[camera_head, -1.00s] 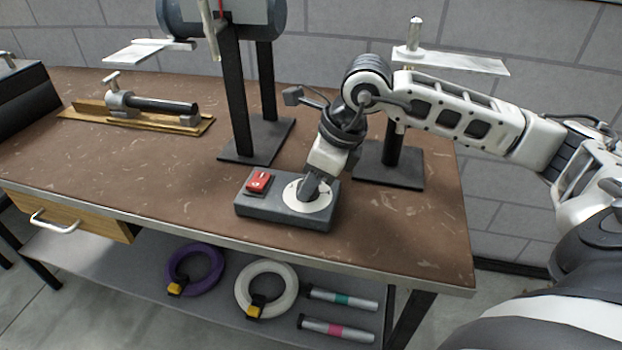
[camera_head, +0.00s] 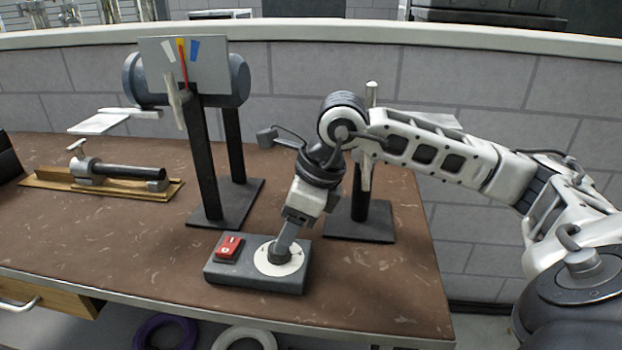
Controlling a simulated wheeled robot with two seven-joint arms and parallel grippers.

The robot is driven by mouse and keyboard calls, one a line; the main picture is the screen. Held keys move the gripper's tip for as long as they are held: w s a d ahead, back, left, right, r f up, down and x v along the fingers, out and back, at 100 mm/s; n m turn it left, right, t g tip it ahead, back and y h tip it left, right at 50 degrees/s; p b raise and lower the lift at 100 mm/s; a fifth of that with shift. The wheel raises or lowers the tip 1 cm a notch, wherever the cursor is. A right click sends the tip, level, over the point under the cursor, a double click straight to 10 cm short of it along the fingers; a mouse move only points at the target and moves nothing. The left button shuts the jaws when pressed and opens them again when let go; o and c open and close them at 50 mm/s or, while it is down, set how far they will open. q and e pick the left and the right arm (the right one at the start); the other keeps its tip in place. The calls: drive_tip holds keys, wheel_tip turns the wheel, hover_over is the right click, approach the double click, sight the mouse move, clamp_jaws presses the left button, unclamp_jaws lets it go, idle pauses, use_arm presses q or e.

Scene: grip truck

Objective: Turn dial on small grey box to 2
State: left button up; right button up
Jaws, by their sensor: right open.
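The small grey box (camera_head: 255,276) lies near the front edge of the brown workbench. It has a red switch (camera_head: 228,247) on its left and a round white dial plate (camera_head: 270,266) on its right. My right gripper (camera_head: 281,251) points down over the dial, its fingers at the knob in the middle of the plate. The fingers hide most of the knob, so I cannot read its setting or see clearly whether they touch it. The right gripper is open. My left gripper is not in view.
Behind the box stands a machine on black posts with a gauge panel (camera_head: 183,63) with coloured marks. A second black post on a base plate (camera_head: 358,222) stands behind my right gripper. A clamp on a wooden board (camera_head: 100,183) lies at the left. The bench's right end is clear.

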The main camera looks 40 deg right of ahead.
drive_tip(key=v, duration=1.1)
drive_tip(key=shift+r+p, duration=0.35)
drive_tip(key=shift+p, duration=0.05)
